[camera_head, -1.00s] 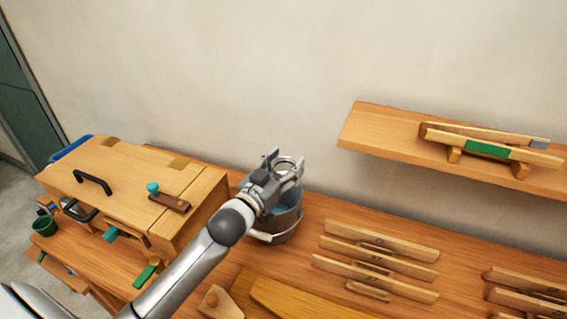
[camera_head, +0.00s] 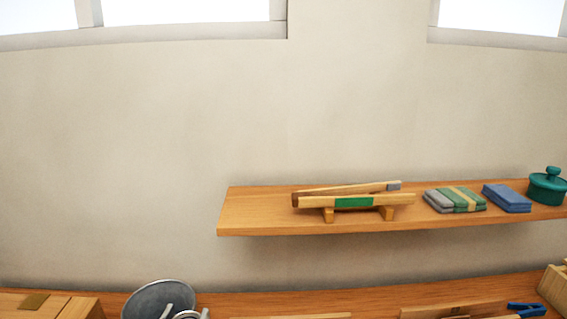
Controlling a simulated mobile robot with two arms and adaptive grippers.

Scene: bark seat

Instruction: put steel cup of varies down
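A round grey metal shape (camera_head: 158,298) shows at the bottom left, cut by the lower edge; it looks like the bucket's open top, though I cannot be sure. In front of it, pale curved metal bits (camera_head: 186,315) peek up from the lower edge. They may be the steel cup's rim and the tips of my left gripper, but too little shows to tell cup from fingers or whether the fingers hold it. My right gripper is out of view.
Below runs the bench (camera_head: 250,303) with a wooden box (camera_head: 40,305) and a blue clamp (camera_head: 527,309).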

